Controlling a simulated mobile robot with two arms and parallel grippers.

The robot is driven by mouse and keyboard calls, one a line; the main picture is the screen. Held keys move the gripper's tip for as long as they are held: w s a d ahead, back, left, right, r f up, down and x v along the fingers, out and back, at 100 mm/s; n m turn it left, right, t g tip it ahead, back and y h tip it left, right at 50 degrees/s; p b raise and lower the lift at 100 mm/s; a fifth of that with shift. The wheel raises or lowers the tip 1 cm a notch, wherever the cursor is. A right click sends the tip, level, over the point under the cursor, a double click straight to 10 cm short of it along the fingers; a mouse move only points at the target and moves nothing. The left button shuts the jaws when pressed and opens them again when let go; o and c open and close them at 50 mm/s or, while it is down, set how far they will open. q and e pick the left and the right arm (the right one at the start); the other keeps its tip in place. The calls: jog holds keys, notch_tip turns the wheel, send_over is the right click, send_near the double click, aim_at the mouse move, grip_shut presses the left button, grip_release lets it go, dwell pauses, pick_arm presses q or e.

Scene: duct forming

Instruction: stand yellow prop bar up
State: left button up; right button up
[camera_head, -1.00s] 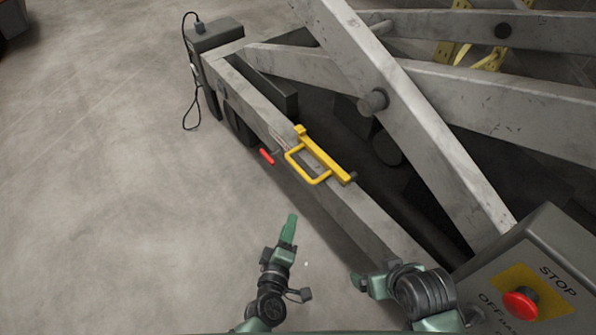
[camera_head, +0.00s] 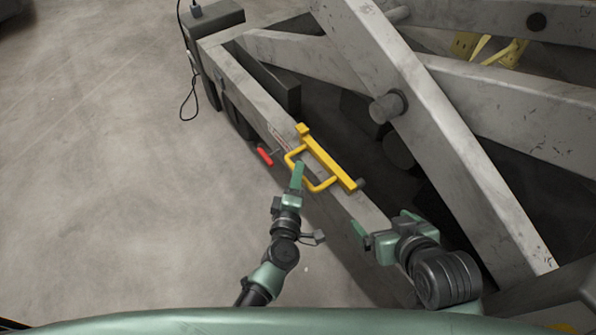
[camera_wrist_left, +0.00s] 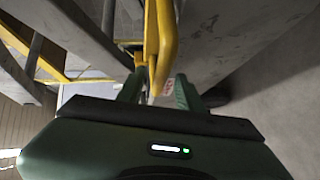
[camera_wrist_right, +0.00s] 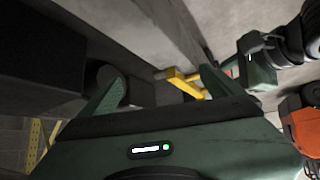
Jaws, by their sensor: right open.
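The yellow prop bar (camera_head: 333,163) lies flat along the grey frame beam (camera_head: 262,110), with its U-shaped handle toward the left. My left gripper (camera_head: 299,170) is at that handle. In the left wrist view the yellow handle (camera_wrist_left: 163,45) passes between my left fingers (camera_wrist_left: 158,92), which stand apart with gaps at its sides. My right gripper (camera_head: 383,226) is open and empty, below and right of the bar's near end. In the right wrist view a yellow bar part (camera_wrist_right: 186,84) shows ahead, between the right fingers (camera_wrist_right: 162,82) but apart from them.
A small red lever (camera_head: 265,155) sticks out from the beam's side near the bar. Large diagonal grey beams (camera_head: 440,140) with a round pin (camera_head: 388,106) rise to the right. A grey box with a cable (camera_head: 212,22) stands at the far left end. The floor at left is clear.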

pick_arm(q)
jog(key=shift+w+d+f, duration=0.1)
jog(key=shift+w, duration=0.8)
pick_arm(e)
jog(key=shift+w+a+r+t, duration=0.2)
jog(key=shift+w+r+t, duration=0.1)
jog(key=shift+w+r, duration=0.15)
jog(key=shift+w+a+r+t, duration=0.15)
jog(key=shift+w+r+t, duration=0.15)
jog(key=shift+w, duration=0.2)
pick_arm(q)
grip_shut()
